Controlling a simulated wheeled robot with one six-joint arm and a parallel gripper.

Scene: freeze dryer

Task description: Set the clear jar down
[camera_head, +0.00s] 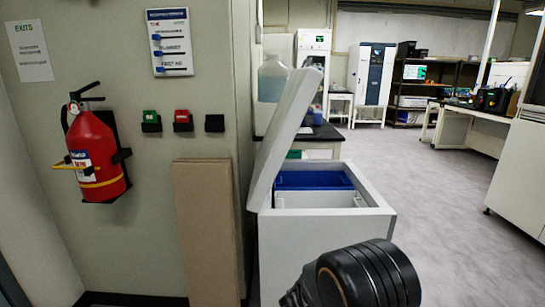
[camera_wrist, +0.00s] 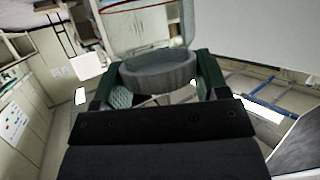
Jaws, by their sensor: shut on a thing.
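In the wrist view, my gripper (camera_wrist: 158,78) is shut on the clear jar (camera_wrist: 142,28), with one dark green finger on each side. The jar has a round grey end (camera_wrist: 155,70) between the fingers, and its see-through body extends toward the top of the picture, partly cut off. The wrist view is tilted, and no surface shows touching the jar. In the head view, only a black part of my arm shows at the bottom; the gripper and the held jar are out of sight.
A white chest (camera_head: 325,240) stands ahead with its lid (camera_head: 285,135) raised. Inside are a blue bin (camera_head: 312,180) and a white bin (camera_head: 315,200). A large clear container (camera_head: 272,78) stands behind the lid. A fire extinguisher (camera_head: 95,155) hangs at left. Floor at right is clear.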

